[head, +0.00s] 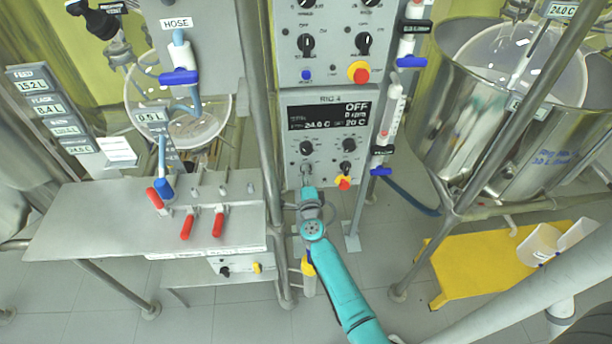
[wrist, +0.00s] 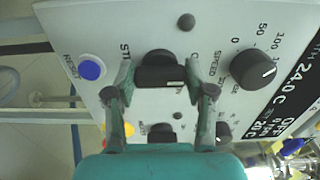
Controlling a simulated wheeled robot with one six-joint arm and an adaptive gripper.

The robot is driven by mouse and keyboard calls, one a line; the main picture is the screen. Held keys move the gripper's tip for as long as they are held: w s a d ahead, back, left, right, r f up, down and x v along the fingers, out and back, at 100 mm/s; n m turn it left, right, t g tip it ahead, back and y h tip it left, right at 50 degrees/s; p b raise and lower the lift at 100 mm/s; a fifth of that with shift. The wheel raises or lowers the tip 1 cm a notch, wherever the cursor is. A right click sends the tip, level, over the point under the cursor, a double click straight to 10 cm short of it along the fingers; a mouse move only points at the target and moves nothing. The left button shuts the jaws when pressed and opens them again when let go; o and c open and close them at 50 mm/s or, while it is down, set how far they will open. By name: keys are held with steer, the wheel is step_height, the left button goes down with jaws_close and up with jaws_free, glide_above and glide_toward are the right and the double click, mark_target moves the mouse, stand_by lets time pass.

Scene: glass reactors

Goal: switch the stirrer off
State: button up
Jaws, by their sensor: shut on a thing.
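The black stirrer knob (wrist: 160,72), with a label starting "STI" beside it, is on a pale control panel (wrist: 215,25). My gripper (wrist: 159,88) has a finger on each side of this knob and is shut on it. In the head view my gripper (head: 306,186) reaches the lower left of the panel marked RIG 4 (head: 328,165), hiding part of it. The display (head: 329,115) reads OFF, 0 rpm, 24.0 C and 20 C. The knob's pointer setting cannot be read.
A speed knob (wrist: 254,69) and blue reset button (wrist: 91,69) flank the gripped knob. A red and yellow emergency stop (head: 344,183) is close right of my gripper. A metal post (head: 268,120) and bench with red-handled valves (head: 90,220) stand left. Steel vessels (head: 470,120) stand right.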

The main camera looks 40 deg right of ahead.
steer(key=o, duration=1.2)
steer(key=shift+c, duration=0.2)
steer(key=s+a+y, duration=0.1)
steer(key=s+a, duration=0.4)
steer(key=s, duration=0.3)
steer(key=s+a+n+t+y, duration=0.1)
steer(key=s+a, duration=0.4)
steer(key=s, duration=0.4)
steer(key=s+a+y, duration=0.1)
steer(key=s+a, duration=0.4)
steer(key=s, duration=0.4)
steer(key=shift+a+r+t+y, duration=0.3)
steer(key=shift+a+r+t, duration=0.05)
steer(key=shift+r+t, duration=0.1)
